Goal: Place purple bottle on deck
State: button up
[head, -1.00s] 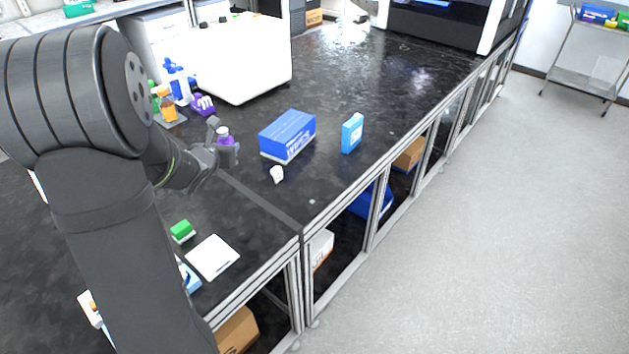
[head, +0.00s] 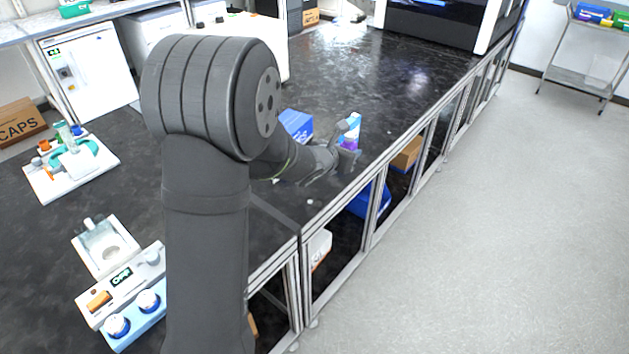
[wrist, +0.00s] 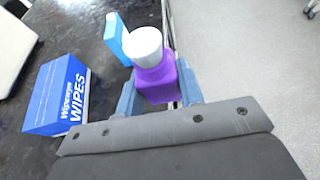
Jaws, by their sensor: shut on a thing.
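The purple bottle (wrist: 156,84) with a white cap (wrist: 143,46) is between the two blue-grey fingers of my gripper (wrist: 160,97) in the wrist view. My gripper is shut on it. In the head view my gripper (head: 349,149) is near the front edge of the black bench, by the blue wipes box (head: 297,125). The purple bottle shows only as a small patch (head: 349,144) between the fingers there. No part marked as the deck can be told apart for sure in these frames.
The wipes box (wrist: 58,95) and a smaller light-blue box (wrist: 117,38) stand on the black bench close to the bottle. A large white-framed machine (head: 440,22) stands at the back. The bench (head: 390,85) is clear between. The floor lies beyond the right edge.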

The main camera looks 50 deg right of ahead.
jog(key=shift+f, duration=2.1)
jog(key=w+f, duration=0.2)
jog(key=w, duration=0.2)
jog(key=w+f, duration=0.2)
jog(key=w, duration=0.1)
jog(key=w+f, duration=0.3)
jog(key=w, duration=0.1)
jog(key=shift+w, duration=0.35)
jog(key=shift+f, duration=1.85)
jog(key=shift+f, duration=0.2)
jog(key=o, duration=1.1)
